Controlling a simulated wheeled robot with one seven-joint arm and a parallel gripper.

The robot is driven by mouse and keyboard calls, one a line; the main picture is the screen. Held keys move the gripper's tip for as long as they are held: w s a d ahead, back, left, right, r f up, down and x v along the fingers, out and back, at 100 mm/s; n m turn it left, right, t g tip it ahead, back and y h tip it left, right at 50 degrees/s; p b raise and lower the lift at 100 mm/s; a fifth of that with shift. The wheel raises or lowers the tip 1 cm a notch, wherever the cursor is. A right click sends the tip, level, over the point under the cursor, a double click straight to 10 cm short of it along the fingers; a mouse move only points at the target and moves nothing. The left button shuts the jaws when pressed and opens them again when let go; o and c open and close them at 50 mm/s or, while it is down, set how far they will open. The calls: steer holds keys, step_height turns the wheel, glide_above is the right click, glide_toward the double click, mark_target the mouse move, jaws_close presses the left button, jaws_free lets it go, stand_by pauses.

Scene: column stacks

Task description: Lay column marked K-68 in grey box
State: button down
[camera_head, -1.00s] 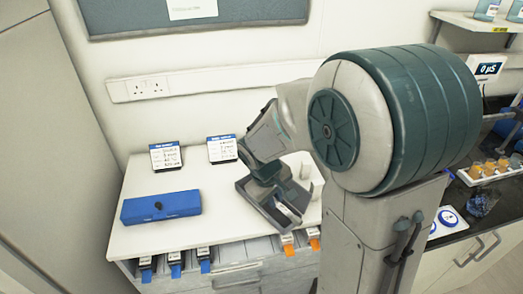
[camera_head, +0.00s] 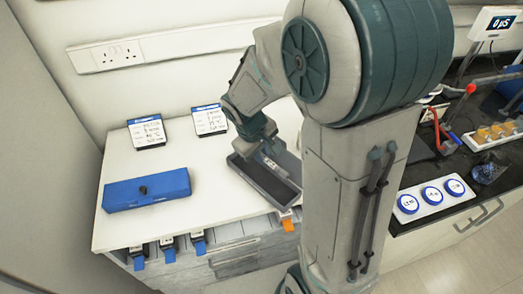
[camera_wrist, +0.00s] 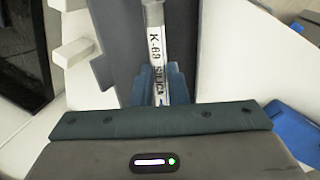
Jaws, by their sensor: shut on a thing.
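My gripper (camera_head: 268,158) is shut on a slim column (camera_wrist: 156,50), which shows in the wrist view between the blue-grey fingers. Its white label reads K-68 and SILICA, with a grey cap end at the top of that view. The grey box (camera_head: 248,184) lies on the white bench top, open upward, with a dark inside. In the head view my gripper is over the back part of the box. The box also shows behind the column in the wrist view (camera_wrist: 113,65). I cannot tell whether the column touches the box floor.
A blue closed box (camera_head: 150,193) with a dark knob lies on the left of the white top (camera_head: 205,205). Two label cards (camera_head: 147,131) stand behind it. Blue and orange tags hang at the front edge. A dark bench with blue-lidded jars (camera_head: 431,195) is at right.

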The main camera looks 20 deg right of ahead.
mark_target(263, 179)
steer(key=shift+f+b, duration=3.15)
steer(key=shift+f, duration=0.8)
steer(key=shift+f+b, duration=0.5)
steer(key=shift+b, duration=0.05)
steer(key=c, duration=1.3)
jaws_free()
steer(key=shift+c, duration=0.2)
steer(key=v, duration=1.4)
steer(key=s+d+m+y, duration=0.1)
steer(key=s+m, duration=0.2)
steer(key=s, duration=0.3)
steer(key=s+d+f+m+t+y, duration=0.1)
steer(key=s+d+m, duration=0.1)
steer(key=s, duration=0.3)
steer(key=shift+s+d+f+m+t+y, duration=0.2)
steer(key=shift+s+d+m+t+y, duration=0.1)
steer(key=shift+s+m, duration=0.1)
